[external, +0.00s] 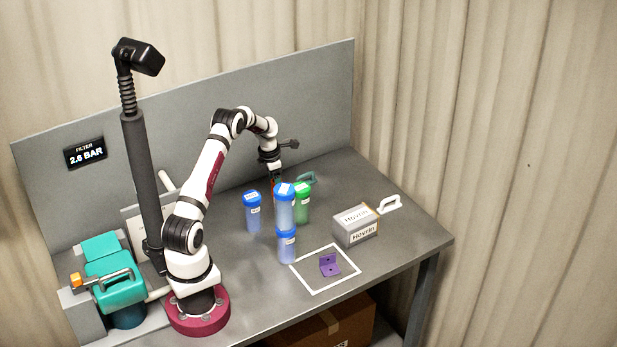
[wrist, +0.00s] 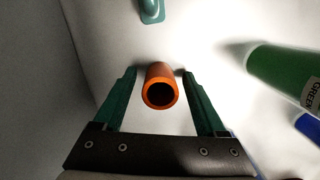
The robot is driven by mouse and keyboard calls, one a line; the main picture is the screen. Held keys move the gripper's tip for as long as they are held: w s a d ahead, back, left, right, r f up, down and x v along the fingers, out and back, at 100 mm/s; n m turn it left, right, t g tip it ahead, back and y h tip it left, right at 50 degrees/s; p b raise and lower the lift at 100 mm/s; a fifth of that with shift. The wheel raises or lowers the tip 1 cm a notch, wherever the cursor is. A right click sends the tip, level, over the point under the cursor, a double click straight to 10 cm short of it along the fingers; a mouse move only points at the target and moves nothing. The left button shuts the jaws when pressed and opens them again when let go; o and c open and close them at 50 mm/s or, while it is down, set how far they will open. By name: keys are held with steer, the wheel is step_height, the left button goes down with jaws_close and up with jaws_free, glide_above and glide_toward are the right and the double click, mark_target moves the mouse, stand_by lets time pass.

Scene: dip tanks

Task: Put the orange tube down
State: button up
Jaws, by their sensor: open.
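The orange tube (wrist: 160,88) stands upright on the bench between the fingers of my gripper (wrist: 158,76) in the wrist view, its dark hollow end facing the camera. The green fingers are spread, one on each side of the tube. Thin gaps seem to show beside it, though contact near the tips is hard to tell. In the external view my gripper (external: 276,181) is low over the back of the bench, behind the blue and green containers. Only a sliver of orange shows there; most of the tube is hidden.
A green container (external: 303,205) stands close to the right of my gripper, with blue-lidded containers (external: 252,212) in front. A teal handle (external: 308,178) lies behind. A grey box (external: 355,225) and a white square outline with a purple bracket (external: 329,265) lie further right and front.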

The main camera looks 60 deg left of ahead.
steer(key=r, duration=0.4)
steer(key=s+r, duration=0.1)
steer(key=r, duration=0.7)
steer(key=shift+s+a+r, duration=0.1)
steer(key=shift+s+a, duration=0.05)
steer(key=shift+s, duration=0.05)
